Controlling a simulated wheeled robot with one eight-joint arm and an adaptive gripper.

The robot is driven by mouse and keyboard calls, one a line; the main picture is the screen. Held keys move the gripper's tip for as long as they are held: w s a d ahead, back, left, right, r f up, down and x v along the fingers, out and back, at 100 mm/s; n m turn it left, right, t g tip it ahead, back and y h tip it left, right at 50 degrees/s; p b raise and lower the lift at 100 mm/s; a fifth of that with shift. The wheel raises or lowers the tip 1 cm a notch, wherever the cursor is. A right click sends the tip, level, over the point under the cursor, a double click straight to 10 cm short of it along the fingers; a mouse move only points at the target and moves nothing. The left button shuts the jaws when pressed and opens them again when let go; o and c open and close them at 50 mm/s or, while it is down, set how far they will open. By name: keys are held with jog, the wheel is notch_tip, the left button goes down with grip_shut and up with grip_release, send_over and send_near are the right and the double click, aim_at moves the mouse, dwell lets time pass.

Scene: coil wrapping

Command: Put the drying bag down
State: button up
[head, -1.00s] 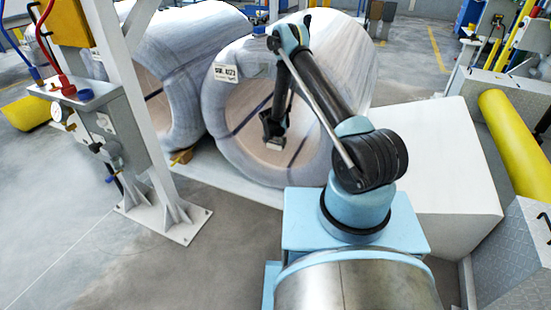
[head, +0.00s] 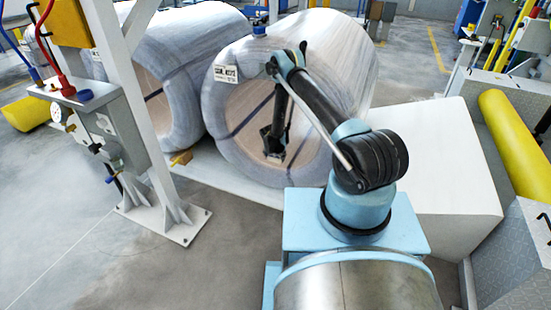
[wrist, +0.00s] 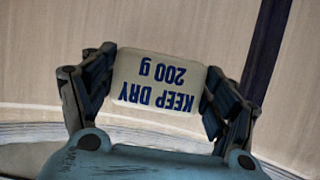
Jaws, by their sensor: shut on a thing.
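The drying bag (wrist: 158,82) is a small white packet with blue print reading "KEEP DRY 200 g", upside down in the wrist view. My gripper (wrist: 157,88) is shut on it, one finger pressed against each short side. In the head view my gripper (head: 273,142) hangs down inside the open bore of the right wrapped coil (head: 225,115). The bag cannot be made out clearly there. The bore's pale brown inner wall (wrist: 190,30) lies behind the bag in the wrist view. Whether the bag touches that wall, I cannot tell.
A dark strap (wrist: 268,45) runs along the bore wall, right of the bag. A second wrapped coil (head: 185,60) stands to the left. A white post with a gauge panel (head: 110,130) stands at front left. A white block (head: 445,165) is at right.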

jog(key=o, duration=1.2)
jog(key=shift+v, duration=6)
